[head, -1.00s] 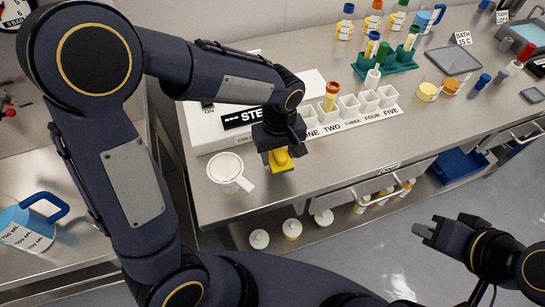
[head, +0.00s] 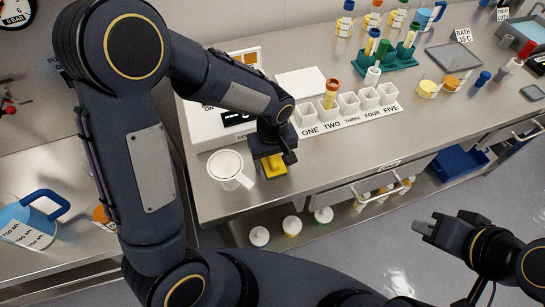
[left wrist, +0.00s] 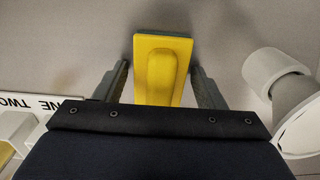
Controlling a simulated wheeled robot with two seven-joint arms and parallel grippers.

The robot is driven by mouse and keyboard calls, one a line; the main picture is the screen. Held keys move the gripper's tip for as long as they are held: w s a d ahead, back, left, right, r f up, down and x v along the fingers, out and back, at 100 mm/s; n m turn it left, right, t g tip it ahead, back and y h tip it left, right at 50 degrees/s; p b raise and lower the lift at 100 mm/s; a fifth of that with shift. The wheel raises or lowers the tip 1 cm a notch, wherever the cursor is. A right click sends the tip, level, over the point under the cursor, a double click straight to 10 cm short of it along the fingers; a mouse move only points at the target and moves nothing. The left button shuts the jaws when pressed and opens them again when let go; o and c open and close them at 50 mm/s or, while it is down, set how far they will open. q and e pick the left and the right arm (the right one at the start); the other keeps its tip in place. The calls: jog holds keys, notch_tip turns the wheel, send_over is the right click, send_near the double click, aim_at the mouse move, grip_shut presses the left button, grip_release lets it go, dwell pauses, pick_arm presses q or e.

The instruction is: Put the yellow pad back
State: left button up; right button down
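The yellow pad (head: 273,166) is a flat rectangle with a raised ridge on top. It lies on the steel bench near the front edge, right of a white cup with a handle. In the left wrist view the pad (left wrist: 163,80) shows between my two fingers. My left gripper (head: 271,152) is directly above the pad. Its fingers (left wrist: 160,68) stand on either side of the pad, with a narrow gap seen on the left, so it looks open around it. My right gripper (head: 424,227) is off the bench at lower right, and its finger opening is unclear.
The white handled cup (head: 228,168) stands close left of the pad. Behind are a white device (head: 211,128) and a row of white cups (head: 348,104) labelled ONE to FIVE. A green rack (head: 388,58) stands further back. The bench is clear right of the pad.

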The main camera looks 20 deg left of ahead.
pick_arm(q)
jog(key=shift+o, duration=0.4)
jog(key=shift+r, duration=0.1)
jog(key=shift+r, duration=0.25)
notch_tip(320, 180, up, 12)
jog(key=s+a+r+h, duration=0.1)
jog(key=s+a, duration=0.1)
jog(key=s+a+r+m+t+h, duration=0.1)
jog(key=s+a, duration=0.2)
jog(key=s+a+r+m+t, duration=0.1)
jog(key=s+a, duration=0.1)
jog(key=shift+s+a+h, duration=0.15)
jog(key=shift+s+h, duration=0.15)
jog(key=shift+h, duration=0.1)
jog(key=s+a+m+t+h, duration=0.1)
jog(key=s+a+m+t, duration=0.1)
jog(key=s, duration=0.6)
jog(key=shift+s+f+m+t, duration=0.35)
jog(key=shift+m+t, duration=0.25)
jog(key=shift+t, duration=0.2)
